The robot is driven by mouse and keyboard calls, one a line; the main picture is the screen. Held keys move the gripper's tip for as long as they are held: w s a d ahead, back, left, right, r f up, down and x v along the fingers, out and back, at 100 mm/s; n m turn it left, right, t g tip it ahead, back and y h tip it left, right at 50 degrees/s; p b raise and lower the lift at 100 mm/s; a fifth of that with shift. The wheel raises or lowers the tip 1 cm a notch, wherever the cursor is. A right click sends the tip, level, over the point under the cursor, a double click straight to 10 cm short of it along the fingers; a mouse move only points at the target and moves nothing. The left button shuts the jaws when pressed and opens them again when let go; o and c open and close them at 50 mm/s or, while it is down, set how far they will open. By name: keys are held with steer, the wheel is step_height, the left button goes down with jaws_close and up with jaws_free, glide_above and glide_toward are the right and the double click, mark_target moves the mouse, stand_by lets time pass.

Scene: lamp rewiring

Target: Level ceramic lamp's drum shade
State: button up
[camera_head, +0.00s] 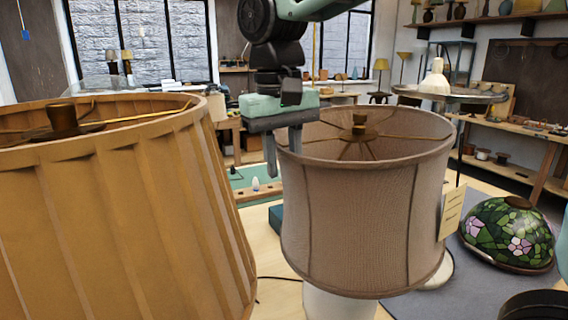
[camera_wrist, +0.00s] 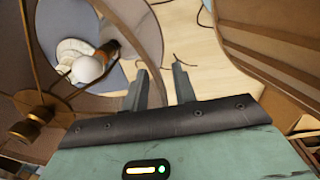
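The drum shade (camera_head: 365,220) is grey-brown fabric with a brass spider and finial (camera_head: 359,125) at its open top. It looks slightly lower on the right, though the tilt is hard to judge. A white lamp base (camera_head: 340,305), mostly hidden, shows under it. My gripper (camera_head: 283,155) is at the shade's left top rim, fingers pointing down and apart. One finger appears outside the rim and the other inside; contact cannot be told. In the wrist view, my gripper (camera_wrist: 160,75) shows a gap between its fingers, with the shade (camera_wrist: 130,22) and a bulb (camera_wrist: 88,68) at left.
A large tan pleated shade (camera_head: 110,220) stands close on the left, leaving a narrow gap. A stained-glass shade (camera_head: 508,232) rests on a grey mat (camera_head: 465,285) at right. A paper tag (camera_head: 451,214) hangs at the drum shade's right side. A dark cord (camera_wrist: 190,61) lies on the table.

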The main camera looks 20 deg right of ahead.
steer(key=shift+d+f, duration=0.1)
steer(key=shift+f, duration=0.9)
jaws_close()
steer(key=shift+a+r+p, duration=0.2)
steer(key=shift+r+p, duration=0.8)
steer(key=shift+r, duration=0.2)
jaws_free()
steer(key=shift+f, duration=0.1)
step_height(320, 180, up, 17)
steer(key=a+b, duration=0.1)
steer(key=b, duration=0.1)
steer(key=shift+a+r, duration=0.15)
steer(key=shift+r, duration=0.05)
